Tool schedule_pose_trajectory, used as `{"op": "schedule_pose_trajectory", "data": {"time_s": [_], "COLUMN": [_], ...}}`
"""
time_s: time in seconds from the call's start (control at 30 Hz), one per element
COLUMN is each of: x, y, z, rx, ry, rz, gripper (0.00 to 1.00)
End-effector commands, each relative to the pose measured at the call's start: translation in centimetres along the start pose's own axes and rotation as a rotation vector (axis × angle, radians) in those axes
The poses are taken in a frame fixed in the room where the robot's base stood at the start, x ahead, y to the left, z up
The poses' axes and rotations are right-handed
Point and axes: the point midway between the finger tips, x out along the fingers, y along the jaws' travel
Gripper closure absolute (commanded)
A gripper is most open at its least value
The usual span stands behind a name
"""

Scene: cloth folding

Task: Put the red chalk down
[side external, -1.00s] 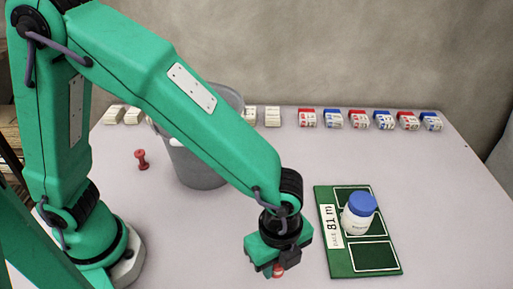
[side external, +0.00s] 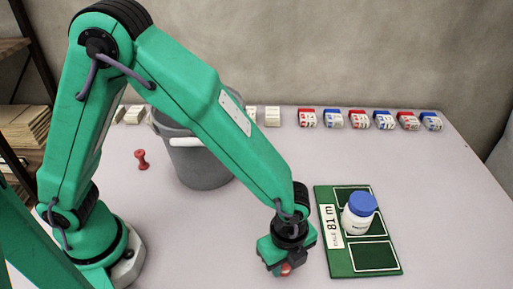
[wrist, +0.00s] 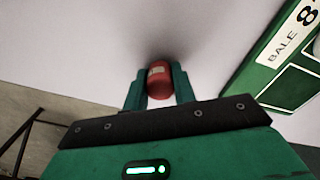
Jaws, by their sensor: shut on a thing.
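The red chalk (wrist: 159,80) is a short, rounded red piece with a small pale label, held between the two green fingers in the wrist view. My gripper (wrist: 159,90) is shut on it. In the side external view only a bit of the chalk (side external: 286,270) shows under my gripper (side external: 284,268), low over the pale table, left of the green board. Whether the chalk touches the table I cannot tell.
The green board (side external: 336,262) with marked boxes lies to the right, bearing a white bottle with a blue lid (side external: 360,214). A grey bucket (side external: 200,165) and a red spool-shaped piece (side external: 141,159) stand behind left. Small red, blue and white blocks (side external: 358,119) line the back edge.

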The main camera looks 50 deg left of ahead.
Motion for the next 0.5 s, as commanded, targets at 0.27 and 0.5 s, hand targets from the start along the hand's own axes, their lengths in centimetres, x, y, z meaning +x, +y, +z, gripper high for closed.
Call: {"op": "schedule_pose_trajectory", "data": {"time_s": [0.27,0.5], "x": [0.25,0.55], "y": [0.0,0.01], "z": [-0.01,0.0], "rx": [0.0,0.0], "ry": [0.0,0.0], "rz": [0.0,0.0], "gripper": [0.96,0.68]}}
